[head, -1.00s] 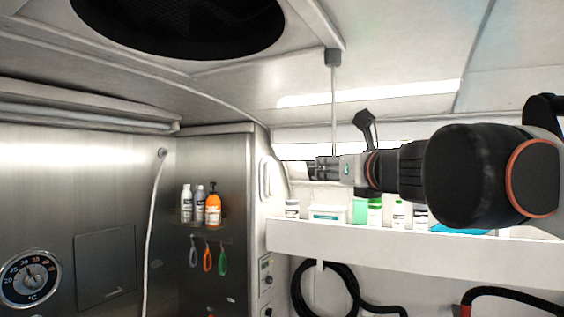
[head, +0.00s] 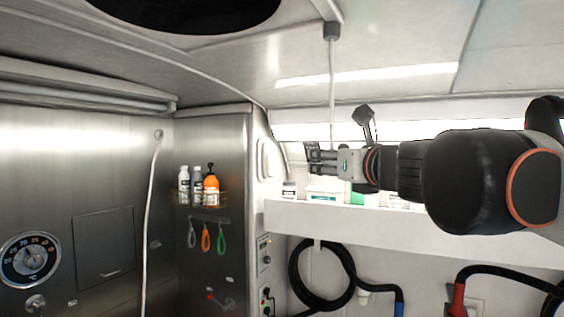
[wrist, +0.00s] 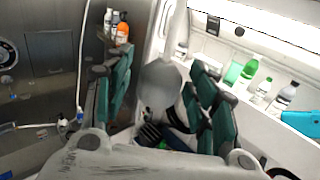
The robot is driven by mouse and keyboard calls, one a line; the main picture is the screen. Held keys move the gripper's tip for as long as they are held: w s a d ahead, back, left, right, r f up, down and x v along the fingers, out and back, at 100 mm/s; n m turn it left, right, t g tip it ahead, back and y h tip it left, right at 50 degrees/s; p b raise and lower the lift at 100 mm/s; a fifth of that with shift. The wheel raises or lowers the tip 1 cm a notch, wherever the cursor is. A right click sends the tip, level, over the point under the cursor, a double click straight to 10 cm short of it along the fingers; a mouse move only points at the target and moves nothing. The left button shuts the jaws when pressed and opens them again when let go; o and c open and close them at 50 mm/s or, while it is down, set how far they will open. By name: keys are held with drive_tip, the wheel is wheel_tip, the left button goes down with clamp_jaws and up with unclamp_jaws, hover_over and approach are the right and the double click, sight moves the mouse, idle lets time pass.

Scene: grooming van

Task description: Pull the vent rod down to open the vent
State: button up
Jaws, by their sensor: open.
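The vent rod (head: 332,90) is a thin pale rod hanging from a grey mount on the ceiling. Its lower part meets my gripper (head: 313,158) in the head view. The vent is a dark round opening (head: 190,8) in the ceiling, cut off by the top edge. In the wrist view my gripper (wrist: 162,100) is open, with green-padded fingers on both sides. A blurred pale grey shape (wrist: 160,85), probably the rod's lower end, shows between them. I cannot tell whether the fingers touch it.
A white shelf (head: 400,224) with bottles and tubs runs behind and below my gripper. A small rack with bottles (head: 200,188) is on the steel wall at left. A black coiled hose (head: 322,275) hangs below the shelf. The space left of my gripper is clear.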

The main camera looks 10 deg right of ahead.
drive_tip(key=s+d, duration=0.1)
drive_tip(key=s, duration=1)
drive_tip(key=shift+s+d, duration=0.3)
drive_tip(key=shift+d, duration=0.1)
drive_tip(key=s+a+f+n+g+y+b, duration=0.15)
drive_tip(key=f+n+b, duration=0.45)
drive_tip(key=f, duration=0.7)
drive_tip(key=s+a+f+n+g+b, duration=0.1)
drive_tip(key=a+f+n+g+b, duration=0.45)
drive_tip(key=f, duration=0.85)
drive_tip(key=s+f+n+y+b, duration=0.1)
drive_tip(key=f+n+b, duration=0.3)
drive_tip(key=f+n, duration=0.7)
drive_tip(key=s+d+f+n+g+h+b, duration=0.1)
drive_tip(key=s+f+n+b, duration=0.1)
drive_tip(key=f, duration=0.8)
drive_tip(key=s+d+f+n+g+h+b, duration=0.1)
drive_tip(key=f+n+b, duration=0.4)
drive_tip(key=f, duration=0.6)
drive_tip(key=s+d+f+n+g+h+b, duration=0.1)
drive_tip(key=s+d+f+n+h+b, duration=0.2)
drive_tip(key=f, duration=0.8)
drive_tip(key=shift+s+n+g+b, duration=0.4)
drive_tip(key=shift+s+n+b, duration=0.15)
drive_tip(key=shift+s+n, duration=0.3)
